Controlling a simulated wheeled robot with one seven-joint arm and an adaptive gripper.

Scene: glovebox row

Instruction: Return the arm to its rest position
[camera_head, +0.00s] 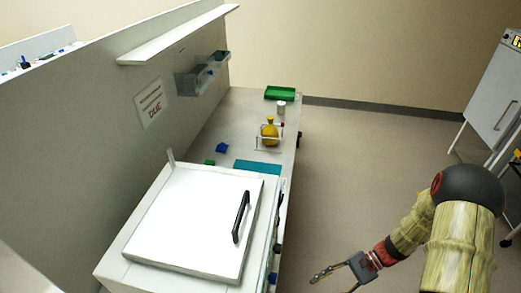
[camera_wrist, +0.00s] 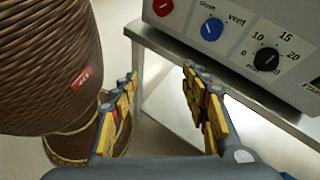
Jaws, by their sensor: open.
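My gripper (camera_head: 337,272) is open and empty in the head view, held out over the floor to the right of the bench. Its two yellow-padded fingers (camera_wrist: 160,105) stand apart in the wrist view with nothing between them. My arm comes in from the right edge of the head view, bent at a dark round joint. In the wrist view the fingers are close to the bench edge and a control panel (camera_wrist: 262,45) with a red knob, a blue knob and a black dial.
A white box with a closed lid (camera_head: 190,225) and black handle stands on the bench (camera_head: 230,125). Behind it are a teal mat (camera_head: 257,167), a yellow flask (camera_head: 270,132) and a green tray (camera_head: 280,92). A grey cabinet (camera_head: 492,95) stands at right. The floor between is clear.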

